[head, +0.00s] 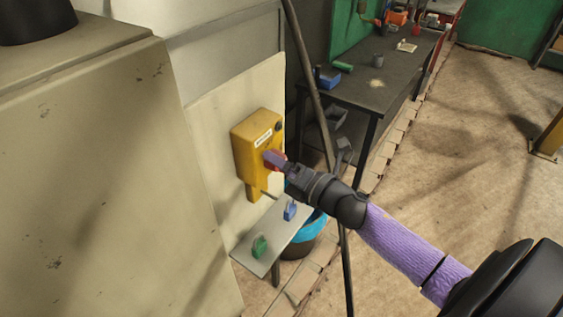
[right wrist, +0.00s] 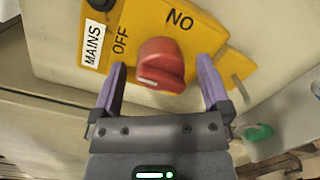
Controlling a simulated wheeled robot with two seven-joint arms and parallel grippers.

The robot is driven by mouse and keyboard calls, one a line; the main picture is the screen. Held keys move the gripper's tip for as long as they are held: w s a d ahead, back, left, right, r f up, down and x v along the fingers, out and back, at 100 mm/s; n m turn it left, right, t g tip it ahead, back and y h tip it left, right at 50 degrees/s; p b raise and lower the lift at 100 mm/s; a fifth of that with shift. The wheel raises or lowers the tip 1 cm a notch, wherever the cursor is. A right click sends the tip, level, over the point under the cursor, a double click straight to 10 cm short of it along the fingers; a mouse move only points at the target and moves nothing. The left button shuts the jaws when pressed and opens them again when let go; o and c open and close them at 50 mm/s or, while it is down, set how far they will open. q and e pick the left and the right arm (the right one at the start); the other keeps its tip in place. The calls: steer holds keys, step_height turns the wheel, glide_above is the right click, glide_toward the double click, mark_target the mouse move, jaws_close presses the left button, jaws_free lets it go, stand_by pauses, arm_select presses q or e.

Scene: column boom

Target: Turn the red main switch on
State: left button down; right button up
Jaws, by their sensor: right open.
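The yellow switch box (head: 251,148) is fixed to a pale panel. In the right wrist view its face (right wrist: 140,20) carries a MAINS label (right wrist: 92,44), the word OFF at left and letters reading NO at top. The red switch knob (right wrist: 161,66) has a raised grip with a white mark (right wrist: 148,81) at its lower left end. My right gripper (head: 280,160) is at the box front, its purple fingers open on either side of the knob, with a gap visible on each side. In the head view the gripper mostly hides the knob. My left gripper is out of view.
A small shelf (head: 262,251) below the box holds a green padlock-like item (head: 260,246) and a blue one (head: 290,210). A dark slanted pole (head: 315,95) stands right of the box. A large beige cabinet (head: 100,190) fills the left. A dark workbench (head: 372,85) stands behind.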

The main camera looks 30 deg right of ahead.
steer(key=shift+c, duration=0.4)
steer(key=c, duration=1.2)
steer(key=m+p, duration=0.3)
steer(key=shift+r+m, duration=0.25)
steer(key=shift+m, duration=0.05)
steer(key=m+p, duration=0.3)
steer(key=m, duration=0.2)
steer(key=shift+d+g, duration=0.1)
steer(key=shift+g, duration=0.3)
steer(key=m+p, duration=0.1)
steer(key=m, duration=0.3)
steer(key=shift+y+p, duration=0.3)
steer(key=m, duration=0.3)
steer(key=shift+m+g+p, duration=0.35)
steer(key=shift+m+g, duration=0.05)
steer(key=shift+d+m+y, duration=0.1)
steer(key=shift+m+y, duration=0.2)
steer(key=shift+y, duration=0.1)
